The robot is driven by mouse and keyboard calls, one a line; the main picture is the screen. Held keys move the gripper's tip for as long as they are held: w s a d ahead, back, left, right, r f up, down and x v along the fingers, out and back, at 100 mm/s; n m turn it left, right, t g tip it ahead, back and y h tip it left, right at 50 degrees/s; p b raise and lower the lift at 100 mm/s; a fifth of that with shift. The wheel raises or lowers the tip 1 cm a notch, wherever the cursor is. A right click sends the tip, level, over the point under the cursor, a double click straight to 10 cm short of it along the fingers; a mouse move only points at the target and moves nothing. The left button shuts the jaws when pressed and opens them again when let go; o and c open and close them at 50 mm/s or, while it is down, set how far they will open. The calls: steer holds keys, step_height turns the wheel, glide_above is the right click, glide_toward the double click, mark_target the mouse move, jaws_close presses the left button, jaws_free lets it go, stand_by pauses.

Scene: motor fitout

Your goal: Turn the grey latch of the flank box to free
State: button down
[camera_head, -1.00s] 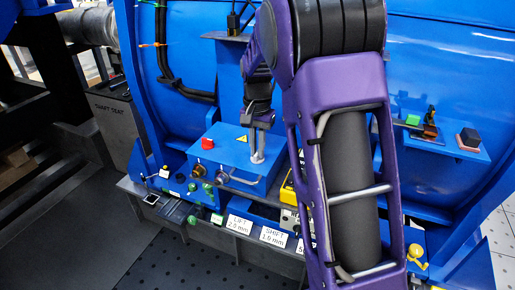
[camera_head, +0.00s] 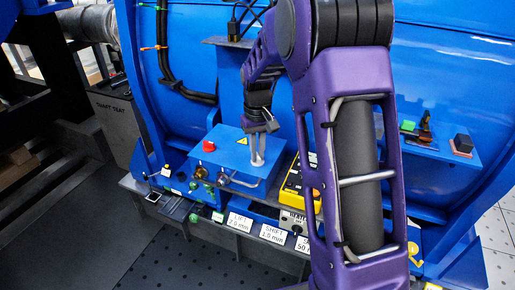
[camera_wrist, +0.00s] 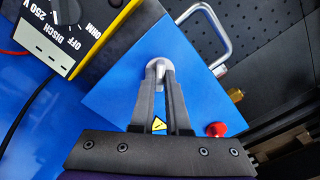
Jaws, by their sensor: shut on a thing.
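The flank box (camera_head: 222,150) is blue, with a red knob (camera_head: 209,146) and a yellow warning triangle on its top. In the wrist view its blue top (camera_wrist: 112,95) fills the middle, and the red knob (camera_wrist: 217,129) is at lower right. The grey latch (camera_wrist: 158,65) is a small rounded piece on that top. My gripper (camera_wrist: 157,82) is shut on the latch, and its fingertips cover part of it.
A yellow meter (camera_head: 294,186) stands close to the right of the box; its dial shows in the wrist view (camera_wrist: 66,14). A metal handle (camera_wrist: 213,35) sticks out from the box front. Labelled cards (camera_head: 240,223) line the ledge. A shelf at right holds small blocks.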

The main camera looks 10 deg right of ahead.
mark_target(258, 155)
steer(key=n+p, duration=0.1)
steer(key=n, duration=0.3)
steer(key=shift+r+n+p, duration=0.15)
steer(key=shift+n+p, duration=0.15)
steer(key=shift+p, duration=0.05)
steer(key=n+p, duration=0.1)
steer(key=n, duration=0.3)
steer(key=shift+n+p, duration=0.3)
steer(key=c, duration=0.9)
jaws_free()
step_height(258, 155, up, 17)
steer(key=p, duration=0.2)
steer(key=shift+r, duration=0.1)
